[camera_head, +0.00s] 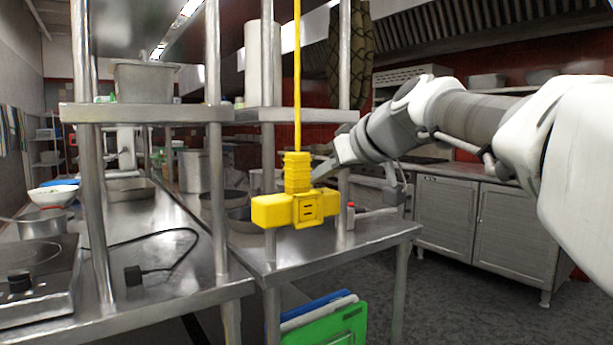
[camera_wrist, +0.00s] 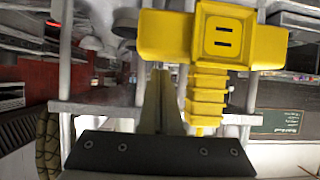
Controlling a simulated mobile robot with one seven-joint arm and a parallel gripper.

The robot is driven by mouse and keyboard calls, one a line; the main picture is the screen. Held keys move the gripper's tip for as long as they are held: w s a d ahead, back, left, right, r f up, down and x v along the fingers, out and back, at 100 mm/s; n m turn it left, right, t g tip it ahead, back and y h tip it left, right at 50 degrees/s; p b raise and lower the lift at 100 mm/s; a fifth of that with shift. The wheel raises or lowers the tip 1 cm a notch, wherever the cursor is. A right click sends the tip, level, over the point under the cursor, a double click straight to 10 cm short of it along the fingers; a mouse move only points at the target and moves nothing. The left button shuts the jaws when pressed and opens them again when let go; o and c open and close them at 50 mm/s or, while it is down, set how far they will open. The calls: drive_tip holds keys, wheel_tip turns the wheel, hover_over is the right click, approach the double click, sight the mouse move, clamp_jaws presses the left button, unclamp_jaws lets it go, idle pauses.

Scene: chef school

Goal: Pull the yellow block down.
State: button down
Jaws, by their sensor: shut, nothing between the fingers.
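The yellow block (camera_head: 296,207) hangs from a yellow cord (camera_head: 297,75) that runs up out of the head view. It has a ribbed neck, a wide crosspiece and sockets on its face. My gripper (camera_head: 319,174) is just right of the ribbed neck in the head view, and I cannot tell whether it touches. In the wrist view, which appears upside down, the shut fingers (camera_wrist: 161,76) point toward the yellow block (camera_wrist: 218,36) beside its ribbed neck. Nothing is between the fingers.
A steel table (camera_head: 335,250) with shelf posts stands below and behind the block. A steel counter (camera_head: 180,255) with a cooktop (camera_head: 38,275) is at the left. Green and blue boards (camera_head: 326,325) stand under the table. Floor is clear at the right.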

drive_tip(key=shift+r+p, duration=1.1)
drive_tip(key=shift+r, duration=0.7)
drive_tip(key=s+d+r+b, duration=0.2)
drive_tip(key=s+d, duration=0.2)
drive_tip(key=s, duration=0.2)
drive_tip(key=shift+s+d, duration=0.25)
drive_tip(key=shift+s, duration=0.1)
drive_tip(key=shift+f, duration=0.1)
drive_tip(key=s+d+f+m+g+h, duration=0.2)
drive_tip(key=s+f, duration=0.5)
drive_tip(key=f, duration=0.4)
drive_tip(key=s+d+f+m+g+h, duration=0.1)
drive_tip(key=s+d+f+m+h, duration=0.15)
drive_tip(key=s+f, duration=0.7)
drive_tip(key=s+d+f+m+g+h, duration=0.25)
drive_tip(key=s+f, duration=0.35)
drive_tip(key=f, duration=0.6)
wheel_tip(320, 180, up, 26)
drive_tip(key=a+p, duration=0.1)
drive_tip(key=p, duration=2.5)
drive_tip(key=shift+w+t, duration=0.35)
drive_tip(key=shift+w, duration=0.05)
